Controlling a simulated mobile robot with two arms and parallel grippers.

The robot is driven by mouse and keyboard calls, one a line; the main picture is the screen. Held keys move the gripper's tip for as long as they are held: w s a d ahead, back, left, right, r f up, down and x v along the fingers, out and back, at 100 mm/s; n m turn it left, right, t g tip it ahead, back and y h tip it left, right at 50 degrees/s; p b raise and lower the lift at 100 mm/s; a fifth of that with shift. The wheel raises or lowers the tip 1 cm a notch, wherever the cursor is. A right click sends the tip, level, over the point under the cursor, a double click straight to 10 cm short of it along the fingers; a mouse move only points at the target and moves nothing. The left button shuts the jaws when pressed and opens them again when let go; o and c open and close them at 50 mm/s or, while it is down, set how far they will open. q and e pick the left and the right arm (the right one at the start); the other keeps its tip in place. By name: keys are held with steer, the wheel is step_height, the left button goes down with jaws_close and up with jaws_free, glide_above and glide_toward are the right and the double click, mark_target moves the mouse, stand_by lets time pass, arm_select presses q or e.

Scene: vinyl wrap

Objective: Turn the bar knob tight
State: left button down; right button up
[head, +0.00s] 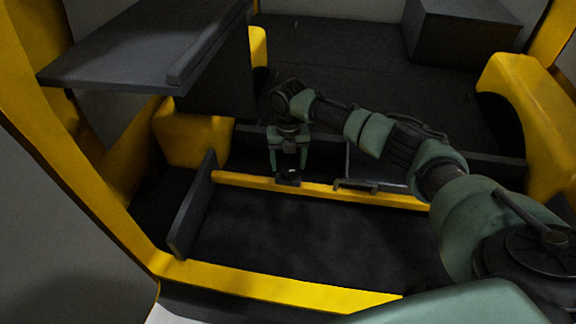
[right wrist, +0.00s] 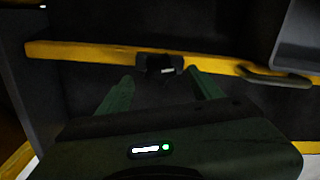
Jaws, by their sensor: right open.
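The dark bar knob (head: 288,181) sits on the yellow bar (head: 330,192) that crosses the middle of the head view. In the right wrist view the knob (right wrist: 158,66) is a small dark block with a pale mark, on the yellow bar (right wrist: 95,52). My right gripper (head: 289,165) points down just above the knob in the head view. In the right wrist view its two green fingers (right wrist: 161,78) are spread, with the knob beyond and between their tips. Nothing shows between them as held. My left gripper is not in view.
A handle (head: 356,186) and a grey panel lie right of the knob along the bar. An upright dark panel (head: 194,205) stands at the left. A dark shelf (head: 150,45) overhangs at upper left. A yellow front edge (head: 270,288) borders the dark, clear floor (head: 310,240).

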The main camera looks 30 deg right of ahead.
mark_target(288, 174)
steer(key=shift+f, duration=0.8)
steer(key=shift+w+f, duration=0.1)
steer(key=shift+f, duration=0.55)
steer(key=c, duration=1.4)
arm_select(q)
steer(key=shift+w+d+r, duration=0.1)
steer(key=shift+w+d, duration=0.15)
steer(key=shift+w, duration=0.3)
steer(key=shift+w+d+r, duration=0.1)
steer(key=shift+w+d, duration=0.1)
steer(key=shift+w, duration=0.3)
